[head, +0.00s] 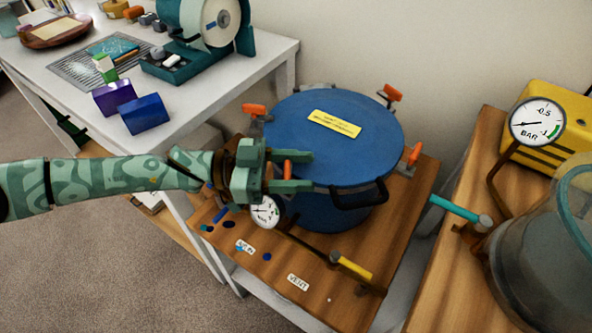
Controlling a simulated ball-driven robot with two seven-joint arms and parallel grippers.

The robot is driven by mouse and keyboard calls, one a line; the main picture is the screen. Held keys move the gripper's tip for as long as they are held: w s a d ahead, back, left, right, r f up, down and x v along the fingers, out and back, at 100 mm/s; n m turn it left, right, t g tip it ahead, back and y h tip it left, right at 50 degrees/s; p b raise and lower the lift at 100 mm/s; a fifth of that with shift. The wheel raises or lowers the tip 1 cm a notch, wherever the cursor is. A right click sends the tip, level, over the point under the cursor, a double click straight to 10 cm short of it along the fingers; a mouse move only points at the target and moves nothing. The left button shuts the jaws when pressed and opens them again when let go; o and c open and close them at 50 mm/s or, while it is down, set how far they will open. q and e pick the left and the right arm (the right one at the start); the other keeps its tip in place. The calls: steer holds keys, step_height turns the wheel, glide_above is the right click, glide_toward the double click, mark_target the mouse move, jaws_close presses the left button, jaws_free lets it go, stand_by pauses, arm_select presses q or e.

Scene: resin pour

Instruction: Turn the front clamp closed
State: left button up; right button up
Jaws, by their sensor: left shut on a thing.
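The blue pressure pot (340,135) stands on a wooden bench with its round lid on and a yellow label on top. My left gripper (300,170) reaches in from the left at the pot's front-left rim. It is shut on the orange handle of the front clamp (287,169), which shows between its fingers. The clamp's base is hidden by the gripper. Other orange clamp handles sit at the back left (255,109), back right (393,92) and right (414,154) of the rim. My right gripper is not in view.
A pressure gauge (265,212) sits just below my left gripper. A yellow-handled valve (353,268) and a VENT label are on the bench front. A black pot handle (358,194) sticks out in front. A glass chamber (545,250) stands at right; a white table (200,125) at left.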

arm_select(q)
steer(key=m+g+b, duration=0.2)
steer(key=g, duration=0.1)
steer(key=m+g+y+b, duration=0.1)
steer(key=g, duration=0.1)
steer(key=shift+s+f+m, duration=0.15)
steer(key=shift+f+m, duration=0.15)
steer(key=m+g+y+b, duration=0.2)
steer(key=g, duration=0.1)
steer(key=shift+s+a+r+g+b, duration=0.1)
steer(key=shift+s+r+g+b, duration=0.1)
steer(key=shift+g+b, duration=0.1)
steer(key=shift+m, duration=0.3)
steer(key=shift+c, duration=0.2)
steer(key=shift+g, duration=0.3)
steer(key=shift+o, duration=0.2)
steer(key=shift+s+r+m+y+b, duration=0.1)
steer(key=shift+r+m+y+b, duration=0.05)
steer(key=shift+m+y+b, duration=0.2)
steer(key=o, duration=1)
steer(key=shift+c, duration=0.2)
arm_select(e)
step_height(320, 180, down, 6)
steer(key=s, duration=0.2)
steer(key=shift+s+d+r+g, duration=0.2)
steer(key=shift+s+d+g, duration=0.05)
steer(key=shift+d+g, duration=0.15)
